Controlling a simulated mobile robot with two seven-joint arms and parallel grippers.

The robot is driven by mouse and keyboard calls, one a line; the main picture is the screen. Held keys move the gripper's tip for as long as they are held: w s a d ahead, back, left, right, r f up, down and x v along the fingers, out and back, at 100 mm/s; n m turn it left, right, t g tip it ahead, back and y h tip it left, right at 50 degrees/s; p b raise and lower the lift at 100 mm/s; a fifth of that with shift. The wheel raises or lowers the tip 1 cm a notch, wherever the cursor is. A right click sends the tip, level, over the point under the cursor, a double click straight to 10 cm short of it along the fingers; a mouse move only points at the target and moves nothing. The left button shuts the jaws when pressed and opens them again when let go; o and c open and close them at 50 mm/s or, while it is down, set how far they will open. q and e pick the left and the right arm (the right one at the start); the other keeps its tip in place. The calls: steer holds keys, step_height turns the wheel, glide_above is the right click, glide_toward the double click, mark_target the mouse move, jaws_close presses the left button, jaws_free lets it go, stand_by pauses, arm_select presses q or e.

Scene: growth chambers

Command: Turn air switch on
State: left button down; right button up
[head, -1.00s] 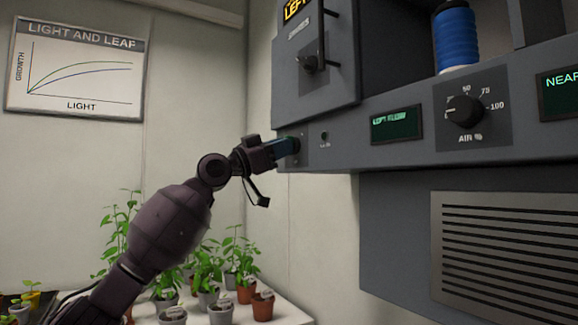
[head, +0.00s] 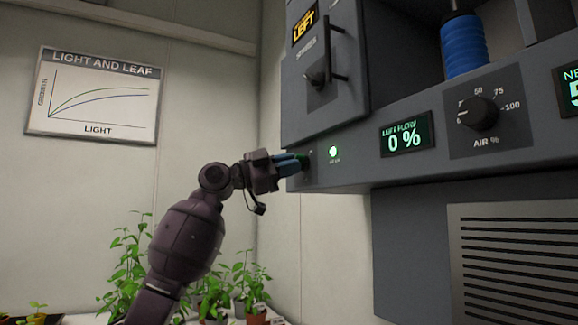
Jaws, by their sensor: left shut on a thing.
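My left gripper (head: 293,162) reaches in from the left, and its blue fingertips are shut on the air switch (head: 305,159) at the left end of the grey front panel. The fingers hide most of the switch, so its exact position cannot be read. A small round indicator light (head: 333,151) just right of the switch glows green. The left flow display (head: 406,135) is lit and reads 0 %. My right gripper is not in view.
The black AIR % dial (head: 478,113) is right of the display. A chamber door (head: 325,70) with a handle and a knob is above the switch. A blue cylinder (head: 463,45) stands in an opening. Potted plants (head: 215,295) are below, and a chart (head: 95,98) hangs on the wall.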

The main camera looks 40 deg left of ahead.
arm_select(q)
steer(key=shift+f, duration=0.1)
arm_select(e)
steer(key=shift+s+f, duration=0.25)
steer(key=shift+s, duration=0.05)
arm_select(q)
steer(key=c, duration=1.1)
jaws_free()
steer(key=shift+c, duration=0.2)
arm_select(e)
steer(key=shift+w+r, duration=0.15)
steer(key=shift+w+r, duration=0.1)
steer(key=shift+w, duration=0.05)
arm_select(q)
steer(key=v, duration=1)
steer(key=shift+s+a, duration=0.2)
steer(key=shift+s, duration=0.15)
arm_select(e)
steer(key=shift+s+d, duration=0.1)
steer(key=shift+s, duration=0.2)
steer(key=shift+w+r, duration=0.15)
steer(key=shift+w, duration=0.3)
